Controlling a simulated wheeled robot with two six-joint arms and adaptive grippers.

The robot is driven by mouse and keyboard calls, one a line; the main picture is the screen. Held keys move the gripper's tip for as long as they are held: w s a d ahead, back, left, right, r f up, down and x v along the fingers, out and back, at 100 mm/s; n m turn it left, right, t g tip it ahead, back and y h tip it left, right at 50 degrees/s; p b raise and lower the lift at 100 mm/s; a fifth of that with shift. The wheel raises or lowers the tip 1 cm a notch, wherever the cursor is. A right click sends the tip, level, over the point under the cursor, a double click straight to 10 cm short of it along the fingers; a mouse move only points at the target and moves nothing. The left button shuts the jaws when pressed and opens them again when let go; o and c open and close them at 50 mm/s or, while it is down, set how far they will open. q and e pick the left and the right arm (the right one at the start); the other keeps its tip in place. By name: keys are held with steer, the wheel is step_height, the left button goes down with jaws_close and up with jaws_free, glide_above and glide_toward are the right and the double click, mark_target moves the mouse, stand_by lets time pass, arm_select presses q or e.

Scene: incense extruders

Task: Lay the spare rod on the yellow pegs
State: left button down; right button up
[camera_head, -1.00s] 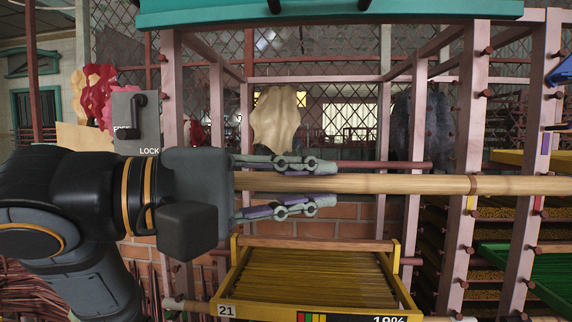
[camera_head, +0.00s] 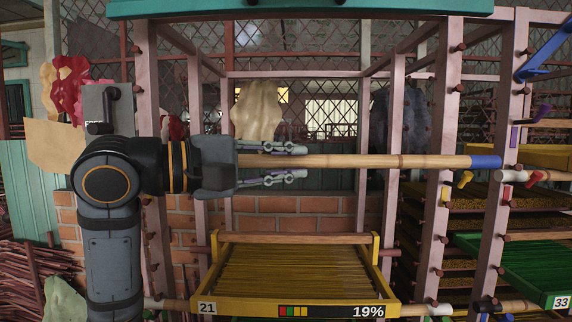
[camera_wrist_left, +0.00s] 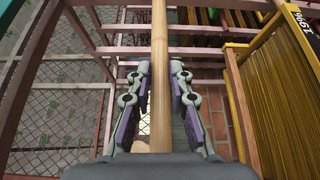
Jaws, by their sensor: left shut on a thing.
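The spare rod (camera_head: 350,160) is a long bamboo pole with a blue right end. It is held level in front of the rack's pink posts. My left gripper (camera_head: 305,164) is shut on its left part; in the left wrist view the rod (camera_wrist_left: 160,80) runs lengthwise between the two fingers (camera_wrist_left: 160,85). A yellow peg (camera_head: 464,179) sticks out of a right-hand post, just below and left of the blue end, with the rod apart from it. A yellow band (camera_head: 445,195) marks that post. I cannot make out a second yellow peg. My right gripper is not in view.
A yellow tray (camera_head: 210,290) labelled 21 and 19% sits below the rod. A red peg (camera_head: 508,193) and a blue lever (camera_head: 542,62) are at the right. A green tray (camera_head: 520,277) is at the lower right. Pink posts (camera_head: 440,120) stand close behind the rod.

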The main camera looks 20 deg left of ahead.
arm_select(q)
steer(key=w+f, duration=0.1)
steer(key=w+f+b, duration=0.1)
steer(key=w, duration=0.1)
steer(key=w+a+f, duration=0.1)
steer(key=shift+w+a+b, duration=0.1)
steer(key=shift+w+b, duration=0.1)
steer(key=shift+b, duration=0.2)
steer(key=shift+r, duration=0.1)
steer(key=c, duration=1.1)
jaws_free()
steer(key=shift+c, duration=0.2)
steer(key=o, duration=0.3)
